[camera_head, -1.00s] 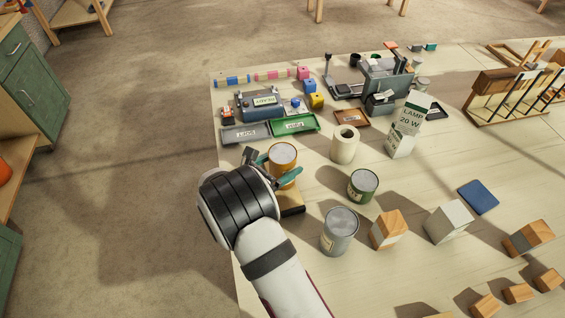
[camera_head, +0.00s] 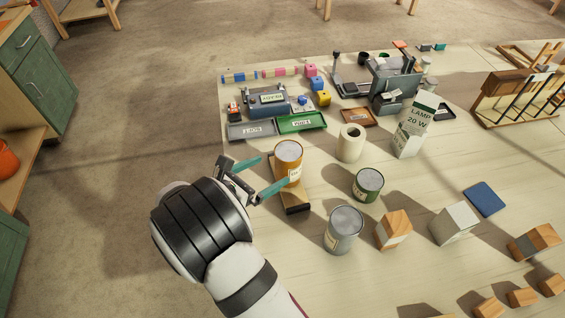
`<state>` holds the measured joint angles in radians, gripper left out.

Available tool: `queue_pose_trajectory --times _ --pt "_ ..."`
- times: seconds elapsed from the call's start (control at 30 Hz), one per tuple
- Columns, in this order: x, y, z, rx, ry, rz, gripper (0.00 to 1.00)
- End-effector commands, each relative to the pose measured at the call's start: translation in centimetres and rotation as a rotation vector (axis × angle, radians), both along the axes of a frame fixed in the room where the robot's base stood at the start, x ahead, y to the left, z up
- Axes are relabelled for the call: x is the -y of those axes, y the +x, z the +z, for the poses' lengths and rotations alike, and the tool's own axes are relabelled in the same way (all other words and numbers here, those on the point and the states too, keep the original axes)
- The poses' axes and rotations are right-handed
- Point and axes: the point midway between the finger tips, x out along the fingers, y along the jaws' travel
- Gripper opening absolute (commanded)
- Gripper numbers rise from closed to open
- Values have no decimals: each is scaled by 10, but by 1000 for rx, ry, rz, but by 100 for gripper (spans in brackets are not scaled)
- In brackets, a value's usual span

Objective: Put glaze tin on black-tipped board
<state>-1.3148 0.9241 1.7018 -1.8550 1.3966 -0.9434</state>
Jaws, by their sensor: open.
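An orange tin (camera_head: 288,164) with a grey lid stands upright on a narrow wooden board with a black near end (camera_head: 297,209). Its label is too small to read for certain, so I cannot tell if it is the glaze tin. My gripper (camera_head: 263,176) is open and empty, just left of the orange tin, its teal fingers pointing toward it. The far finger is clear of the tin; the near finger's tip is close to its lower left side, and I cannot tell if they touch. The board's far part is partly hidden by the tin.
A green tin (camera_head: 368,184) and a grey tin (camera_head: 343,229) stand to the right, near a cream roll (camera_head: 350,143) and wood-and-white blocks (camera_head: 393,229). A lamp carton (camera_head: 415,125) stands farther right. Labelled trays (camera_head: 302,122) lie behind. The table's left edge is close to my gripper.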

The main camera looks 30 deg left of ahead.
Motion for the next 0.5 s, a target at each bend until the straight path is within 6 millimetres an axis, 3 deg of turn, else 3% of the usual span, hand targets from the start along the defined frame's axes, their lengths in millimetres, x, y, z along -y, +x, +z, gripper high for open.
queue_pose_trajectory --times 0.1,0.2,0.37,0.47,0.5 --pt "-4 -20 9 0 0 2 100" --pt "-4 -28 12 -1 0 0 100" --pt "2 -26 16 -5 15 -29 100" --pt "56 0 39 -37 138 -257 100" --pt "97 11 52 -54 231 -428 100"
